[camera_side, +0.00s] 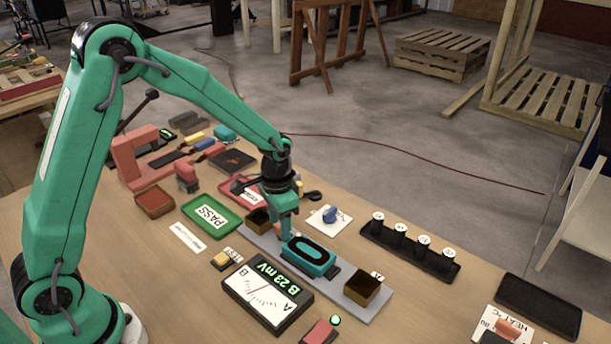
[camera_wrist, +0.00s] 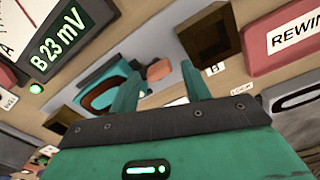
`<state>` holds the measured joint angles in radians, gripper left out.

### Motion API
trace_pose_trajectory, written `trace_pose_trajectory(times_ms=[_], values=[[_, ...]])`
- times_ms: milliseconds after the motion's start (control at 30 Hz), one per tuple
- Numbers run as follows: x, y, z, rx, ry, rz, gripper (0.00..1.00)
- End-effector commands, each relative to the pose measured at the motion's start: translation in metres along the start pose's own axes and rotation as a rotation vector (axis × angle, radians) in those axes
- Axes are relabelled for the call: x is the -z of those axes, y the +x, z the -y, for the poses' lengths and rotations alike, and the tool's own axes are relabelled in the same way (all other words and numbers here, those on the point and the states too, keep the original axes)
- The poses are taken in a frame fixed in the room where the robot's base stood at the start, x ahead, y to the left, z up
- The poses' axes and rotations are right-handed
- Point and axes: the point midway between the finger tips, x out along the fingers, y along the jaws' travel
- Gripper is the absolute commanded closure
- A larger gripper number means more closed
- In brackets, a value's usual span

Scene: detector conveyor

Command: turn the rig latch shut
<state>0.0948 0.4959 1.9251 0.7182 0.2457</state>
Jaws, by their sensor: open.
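I cannot pick out the rig latch for certain. A small salmon-orange piece (camera_wrist: 160,69) shows between my fingers in the wrist view, at the end of a teal block with a dark oval ring (camera_wrist: 103,92). The same teal block (camera_side: 309,257) sits on the grey rig plate (camera_side: 379,302) in the side view. A small "LOCK" label (camera_wrist: 241,90) lies just right of my right finger. My gripper (camera_side: 287,232) is open and low over the plate, beside the teal block. Its fingers (camera_wrist: 163,80) hold nothing that I can see; contact cannot be told.
Dark-gold square blocks stand at both ends of the plate (camera_side: 362,287). The meter (camera_side: 267,294) reads "B 23 mV" in front. A green PASS tray (camera_side: 212,216) lies left, a blue knob on a white card (camera_side: 329,214) behind, and a black rack (camera_side: 410,249) of several cylinders right.

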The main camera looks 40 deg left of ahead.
Motion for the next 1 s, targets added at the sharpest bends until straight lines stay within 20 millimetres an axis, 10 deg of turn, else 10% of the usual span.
trace_pose_trajectory(times_ms=[1000], values=[[0.0018,0.0006,-0.0014,-0.002,0.678,0.002,0.49]])
